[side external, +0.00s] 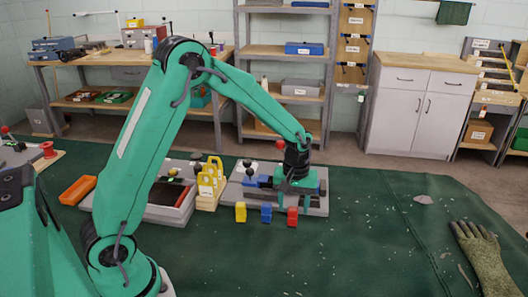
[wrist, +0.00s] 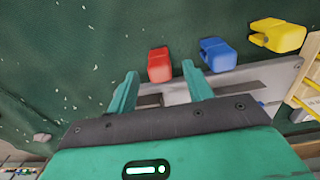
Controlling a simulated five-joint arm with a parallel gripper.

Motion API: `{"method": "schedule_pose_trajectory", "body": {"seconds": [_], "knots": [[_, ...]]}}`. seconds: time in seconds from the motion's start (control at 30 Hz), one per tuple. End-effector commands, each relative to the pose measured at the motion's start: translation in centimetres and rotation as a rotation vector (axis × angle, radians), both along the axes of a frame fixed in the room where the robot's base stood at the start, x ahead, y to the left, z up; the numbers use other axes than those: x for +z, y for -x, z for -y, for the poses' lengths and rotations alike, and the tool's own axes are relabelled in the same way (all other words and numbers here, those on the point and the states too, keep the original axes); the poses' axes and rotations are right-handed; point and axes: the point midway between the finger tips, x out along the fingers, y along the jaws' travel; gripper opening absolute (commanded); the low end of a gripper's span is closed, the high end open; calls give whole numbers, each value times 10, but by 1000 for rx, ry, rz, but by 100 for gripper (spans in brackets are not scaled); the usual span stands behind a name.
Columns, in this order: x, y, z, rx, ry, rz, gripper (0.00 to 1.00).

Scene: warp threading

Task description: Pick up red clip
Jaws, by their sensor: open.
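The red clip (side external: 292,216) stands on the green mat, at the right end of a row of three clips, in front of a grey base plate. In the wrist view the red clip (wrist: 159,65) lies just beyond the fingertips, between their lines but nearer the left finger. The blue clip (side external: 266,212) and yellow clip (side external: 240,212) are to its left; in the wrist view the blue clip (wrist: 217,54) and yellow clip (wrist: 278,35) are to its right. My gripper (wrist: 160,83) is open and empty, pointing down above the grey plate, behind the clips in the side view.
The grey plate (side external: 316,208) carries a blue fixture and several knobs. A wooden rack with yellow pieces (side external: 208,180) and an orange tray (side external: 77,190) stand to the left. A glove (side external: 482,255) and a grey stone (side external: 423,199) lie right. The front mat is clear.

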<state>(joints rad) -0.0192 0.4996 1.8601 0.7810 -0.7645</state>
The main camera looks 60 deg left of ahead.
Motion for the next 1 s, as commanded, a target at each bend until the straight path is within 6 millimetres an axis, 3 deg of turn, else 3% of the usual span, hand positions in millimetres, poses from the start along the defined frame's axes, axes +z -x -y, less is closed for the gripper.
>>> {"method": "schedule_pose_trajectory", "body": {"seconds": [0.3,0.87,1.0], "knots": [[-33,2,0,0,0,-3,51],[-35,1,0,0,0,0,51],[-35,1,0,0,0,0,23]]}}
